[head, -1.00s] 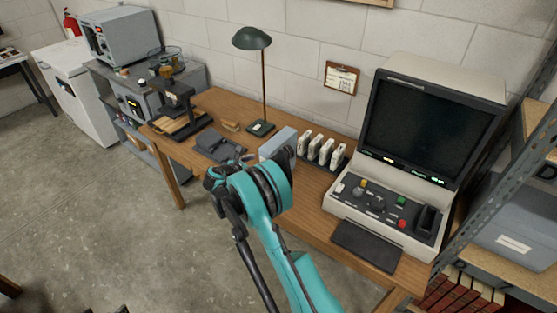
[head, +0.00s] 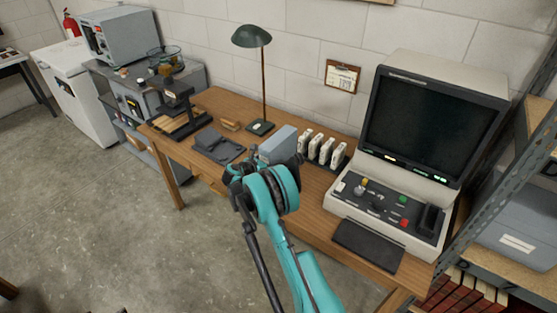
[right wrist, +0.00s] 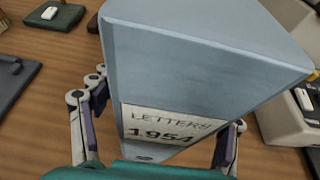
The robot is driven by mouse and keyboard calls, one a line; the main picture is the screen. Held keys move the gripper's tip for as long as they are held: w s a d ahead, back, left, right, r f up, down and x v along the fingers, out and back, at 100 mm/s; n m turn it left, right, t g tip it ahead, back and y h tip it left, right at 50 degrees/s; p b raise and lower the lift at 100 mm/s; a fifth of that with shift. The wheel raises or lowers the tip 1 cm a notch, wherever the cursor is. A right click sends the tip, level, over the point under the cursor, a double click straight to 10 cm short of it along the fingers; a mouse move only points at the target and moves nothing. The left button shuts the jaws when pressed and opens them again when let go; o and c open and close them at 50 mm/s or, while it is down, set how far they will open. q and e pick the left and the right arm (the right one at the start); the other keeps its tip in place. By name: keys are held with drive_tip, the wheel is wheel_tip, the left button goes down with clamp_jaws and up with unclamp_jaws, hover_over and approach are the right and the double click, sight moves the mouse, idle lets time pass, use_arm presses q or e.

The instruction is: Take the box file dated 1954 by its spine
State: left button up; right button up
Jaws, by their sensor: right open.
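The box file (right wrist: 200,60) is grey-blue, with a white spine label reading "LETTERS 1954" toward my right wrist camera. In the head view the box file (head: 277,144) stands upright on the wooden desk, its lower part hidden by my right arm. My right gripper (right wrist: 160,128) is open, with one finger on each side of the spine in the wrist view; I cannot tell whether either finger touches it. In the head view the right gripper (head: 238,174) is mostly hidden behind its own wrist. My left gripper is not in view.
White cartridge-like items (head: 322,148) in a rack stand just right of the file, and a large reader with a screen (head: 428,125) beyond. A green lamp (head: 252,37) stands behind. Shelving (head: 500,200) borders the right.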

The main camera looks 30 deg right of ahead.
clamp_jaws()
drive_tip(key=shift+r, duration=0.1)
